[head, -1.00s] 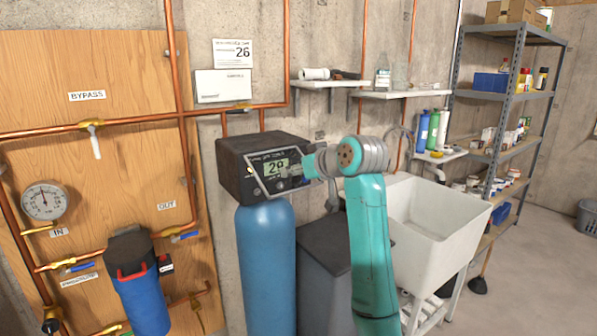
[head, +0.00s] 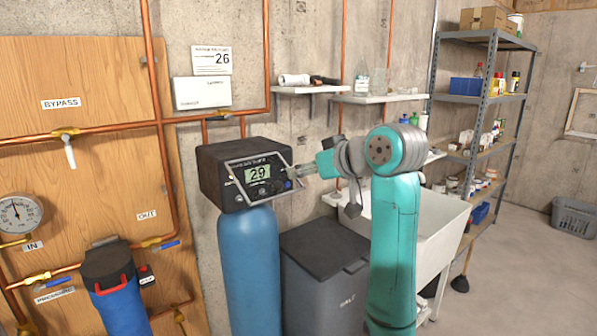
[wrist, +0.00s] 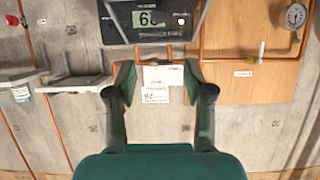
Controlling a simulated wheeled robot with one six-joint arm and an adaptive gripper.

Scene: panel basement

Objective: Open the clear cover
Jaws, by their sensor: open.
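The clear cover (head: 233,180) shows as a thin pale frame across the front of the dark control head (head: 220,193), over a lit display reading 29. Its lower right corner juts out past the head's right edge. I cannot tell whether the cover is fully shut. My gripper (head: 297,172) is open and empty, at the cover's right side; contact cannot be made out. In the upside-down wrist view, my gripper's spread fingers (wrist: 160,70) point toward the control head, with the display (wrist: 150,18) at the top edge, beyond the fingertips.
The blue tank (head: 250,265) stands under the control head. A grey salt bin (head: 318,285) and a white sink (head: 440,235) stand to its right. Copper pipes (head: 266,60) run up the wall behind, and small shelves (head: 385,98) hang at the back. Open floor (head: 530,280) lies at the right.

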